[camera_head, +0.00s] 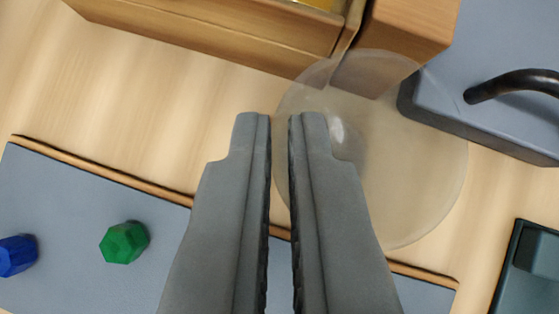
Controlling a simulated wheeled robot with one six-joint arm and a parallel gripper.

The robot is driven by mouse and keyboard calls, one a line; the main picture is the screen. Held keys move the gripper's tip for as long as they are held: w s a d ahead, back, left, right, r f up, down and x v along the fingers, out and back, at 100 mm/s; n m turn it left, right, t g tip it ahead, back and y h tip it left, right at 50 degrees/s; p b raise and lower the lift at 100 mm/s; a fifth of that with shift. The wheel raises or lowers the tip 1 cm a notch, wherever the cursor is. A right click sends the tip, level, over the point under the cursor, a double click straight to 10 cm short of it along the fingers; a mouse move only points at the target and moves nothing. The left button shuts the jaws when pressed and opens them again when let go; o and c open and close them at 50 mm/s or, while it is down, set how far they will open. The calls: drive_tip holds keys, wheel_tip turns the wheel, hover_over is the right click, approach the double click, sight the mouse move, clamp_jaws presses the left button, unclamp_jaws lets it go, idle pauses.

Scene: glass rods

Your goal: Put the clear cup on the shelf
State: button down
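A clear cup (415,170) shows as a large, faint, see-through circle right of centre, overlapping the corner of a wooden box and a grey block. My gripper (280,120) points up the middle of the picture, its two grey fingers nearly parallel with a narrow gap. The cup's left edge lies at the fingertips, around the gap. The right finger covers part of the cup. I cannot tell whether the fingers press on its wall. I cannot make out which surface is the shelf.
A wooden box (220,30) stands at the top. A grey block (500,135) with a dark curved handle (512,82) is at the right. A grey panel (75,210) carries a blue knob (17,255) and a green knob (124,242). A dark teal object (530,275) is lower right.

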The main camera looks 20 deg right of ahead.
drive_tip(key=c, duration=1.6)
unclamp_jaws()
drive_tip(key=v, duration=1.2)
drive_tip(key=shift+r, duration=0.1)
